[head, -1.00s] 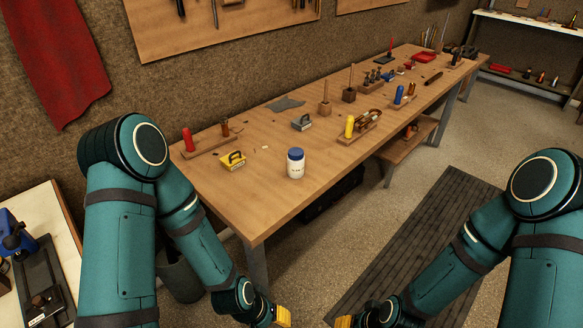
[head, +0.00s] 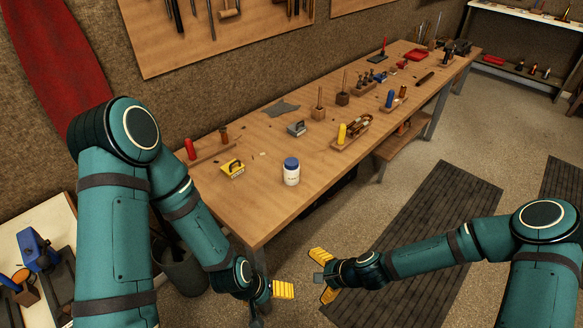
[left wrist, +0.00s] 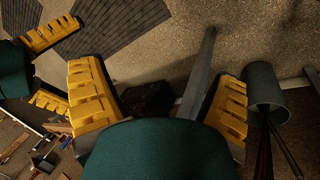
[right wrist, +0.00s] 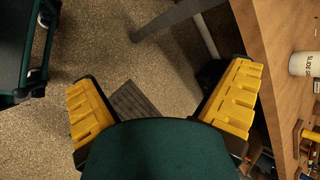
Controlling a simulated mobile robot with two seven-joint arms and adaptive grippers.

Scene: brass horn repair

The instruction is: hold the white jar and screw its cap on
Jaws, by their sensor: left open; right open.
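The white jar (head: 291,177) stands upright near the front edge of the workbench, with a blue cap (head: 291,163) sitting on top. Whether the cap is threaded on, I cannot tell. Part of the jar shows at the right edge of the right wrist view (right wrist: 302,64). My left gripper (head: 270,297) is open and empty, low in front of the bench's near corner; its yellow fingers are spread in the left wrist view (left wrist: 160,100). My right gripper (head: 322,276) is open and empty beside it, below the bench top; its spread fingers show in the right wrist view (right wrist: 162,105).
The wooden workbench (head: 260,205) has clear top around the jar. A yellow-handled brush (head: 232,169) lies left of it, a grey one (head: 297,128) behind. A rack with a yellow handle (head: 342,133) stands to the right. A bin (head: 180,272) stands by the near bench leg.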

